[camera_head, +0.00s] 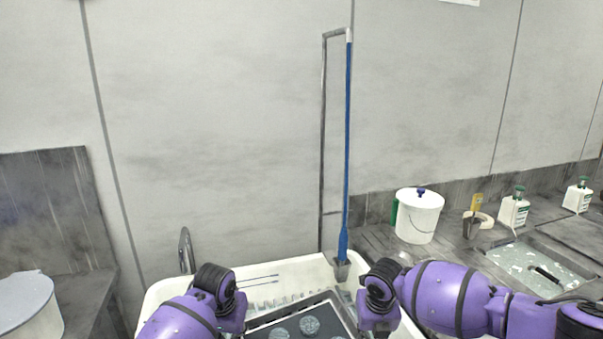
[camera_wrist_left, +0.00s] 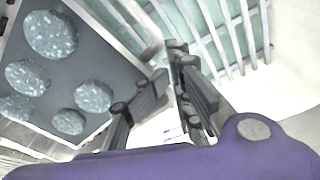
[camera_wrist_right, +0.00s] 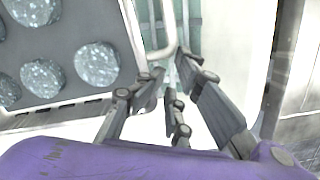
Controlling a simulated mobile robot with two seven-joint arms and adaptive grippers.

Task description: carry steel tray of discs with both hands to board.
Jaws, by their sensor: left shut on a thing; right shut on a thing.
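The steel tray (camera_head: 288,310) has a dark inside and round, speckled grey-green discs (camera_head: 310,326). Its near part is cut off by the bottom of the head view. The tray also shows at the left of the left wrist view (camera_wrist_left: 72,84) and of the right wrist view (camera_wrist_right: 75,28). My left gripper (camera_wrist_left: 172,72) is shut at one side of the tray, and my right gripper (camera_wrist_right: 172,82) is shut at the opposite side. The exact contact of the fingers is partly hidden. I cannot tell which surface is the board.
A white basin (camera_head: 155,292) with ribs lies behind and under the tray. A blue-handled pole (camera_head: 346,150) stands at its back. The right counter holds a white bucket (camera_head: 418,216), bottles (camera_head: 513,211) and a pale inset panel (camera_head: 530,268). A white round container (camera_head: 28,305) stands at left.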

